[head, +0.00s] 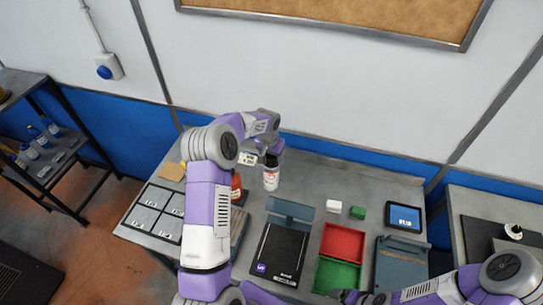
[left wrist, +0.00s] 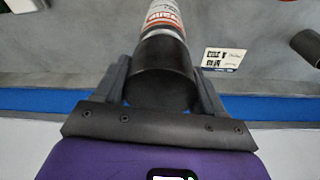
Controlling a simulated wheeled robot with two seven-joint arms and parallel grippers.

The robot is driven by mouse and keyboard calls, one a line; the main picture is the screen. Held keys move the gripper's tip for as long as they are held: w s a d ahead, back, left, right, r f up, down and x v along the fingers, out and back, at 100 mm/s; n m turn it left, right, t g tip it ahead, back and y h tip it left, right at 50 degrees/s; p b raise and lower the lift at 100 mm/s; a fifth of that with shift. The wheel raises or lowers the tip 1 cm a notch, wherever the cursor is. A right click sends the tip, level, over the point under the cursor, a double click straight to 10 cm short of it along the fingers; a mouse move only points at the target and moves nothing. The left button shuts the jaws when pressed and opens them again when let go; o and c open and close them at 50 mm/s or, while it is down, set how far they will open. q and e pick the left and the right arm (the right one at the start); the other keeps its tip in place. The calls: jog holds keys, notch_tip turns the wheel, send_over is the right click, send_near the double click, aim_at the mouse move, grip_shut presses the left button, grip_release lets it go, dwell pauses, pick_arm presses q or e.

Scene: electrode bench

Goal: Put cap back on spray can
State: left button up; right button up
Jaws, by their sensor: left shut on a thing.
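The spray can (head: 271,181), white with red print, stands upright on the bench near its back edge. It also shows in the left wrist view (left wrist: 163,17). The black cap (left wrist: 164,72) is at the can's top end, in line with it; it shows as a dark band in the head view (head: 271,160). I cannot tell whether it is fully seated. My left gripper (head: 271,152) is shut on the cap, a finger on each side of it in the left wrist view (left wrist: 163,88). My right gripper (head: 347,296) is low in the head view, its fingers too small to read.
A red tray (head: 342,243) and a green tray (head: 338,276) lie right of a black scale (head: 281,252). A white block (head: 334,206), a green block (head: 358,212) and a tablet (head: 404,217) stand behind. An orange-red bottle (head: 237,187) is close left of the can.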

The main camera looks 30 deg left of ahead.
jog(key=shift+f, duration=0.15)
dwell(0.4)
pick_arm(q)
jog(key=o, duration=1.2)
jog(key=shift+r, duration=0.1)
jog(key=shift+r+p, duration=1.85)
jog(key=shift+r, duration=1.55)
pick_arm(e)
jog(key=shift+r, duration=1.95)
pick_arm(q)
grip_shut()
